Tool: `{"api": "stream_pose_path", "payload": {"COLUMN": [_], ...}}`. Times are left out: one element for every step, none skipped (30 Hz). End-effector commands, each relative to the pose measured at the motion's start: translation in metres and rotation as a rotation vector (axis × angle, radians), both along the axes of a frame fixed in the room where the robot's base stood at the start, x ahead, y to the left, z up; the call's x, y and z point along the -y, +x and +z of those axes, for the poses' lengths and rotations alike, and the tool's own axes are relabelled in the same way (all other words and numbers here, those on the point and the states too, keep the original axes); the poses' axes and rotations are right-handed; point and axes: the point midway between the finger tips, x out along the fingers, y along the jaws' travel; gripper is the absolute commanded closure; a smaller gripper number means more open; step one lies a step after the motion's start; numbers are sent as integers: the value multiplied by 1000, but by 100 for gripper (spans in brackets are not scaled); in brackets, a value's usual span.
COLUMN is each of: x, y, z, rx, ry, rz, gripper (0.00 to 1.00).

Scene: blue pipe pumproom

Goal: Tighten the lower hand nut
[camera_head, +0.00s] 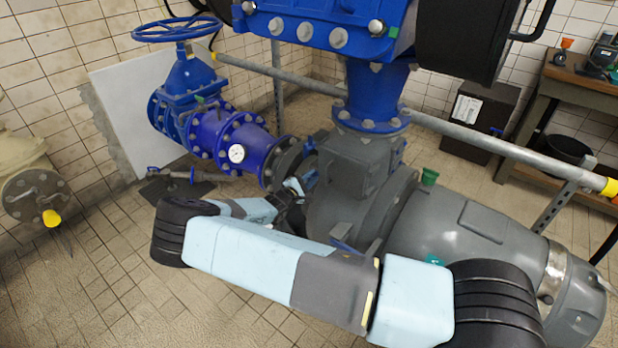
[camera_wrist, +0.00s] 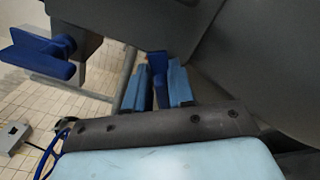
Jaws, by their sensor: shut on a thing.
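In the wrist view, my gripper (camera_wrist: 162,88) has its two light-blue fingers closed around a dark blue hand nut (camera_wrist: 157,66). The nut's upper part shows between the fingers, and its lower part is hidden. A second blue hand nut (camera_wrist: 42,54) with wide wings sits at the upper left on a grey bracket, apart from the fingers. In the head view, my gripper (camera_head: 298,186) is beside the grey pump housing (camera_head: 345,195), below the blue flanged pipe. The nut it holds cannot be made out there.
The grey pump body (camera_head: 470,225) fills the space to the right of my gripper. A blue pipe with a gauge (camera_head: 236,153) and a valve handwheel (camera_head: 177,30) stand at the back left. A grey rail (camera_head: 480,134) crosses the right side. Tiled floor (camera_head: 75,280) is clear at the left.

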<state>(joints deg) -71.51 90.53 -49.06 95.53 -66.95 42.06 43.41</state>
Motion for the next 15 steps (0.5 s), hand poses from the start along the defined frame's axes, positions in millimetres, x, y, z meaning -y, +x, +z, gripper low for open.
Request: {"api": "stream_pose_path", "payload": {"x": [2, 2, 3, 3, 3, 4, 4, 4, 4, 4, 5, 5, 5, 5, 6], "y": [-2, -2, -2, -2, -3, -3, -3, -4, -4, -4, -4, -4, -4, -4, -5], "z": [-3, -3, -4, -5, -6, -7, -8, -9, -10, -10, -11, -12, -13, -13, -14], "rx": [23, 40, 64, 81, 98, 120, 136, 152, 173, 188, 202, 220, 233, 246, 261], "ry": [31, 54, 84, 106, 128, 156, 177, 197, 224, 244, 262, 285, 302, 318, 338], "rz": [-2, -2, -2, -2, -2, -2, -2, -2, -2, -2, -2, -2, -2, -2, -3], "gripper": [100, 100, 100, 100, 100, 100, 100, 100, 100, 100, 100, 100, 100, 100, 100]}}
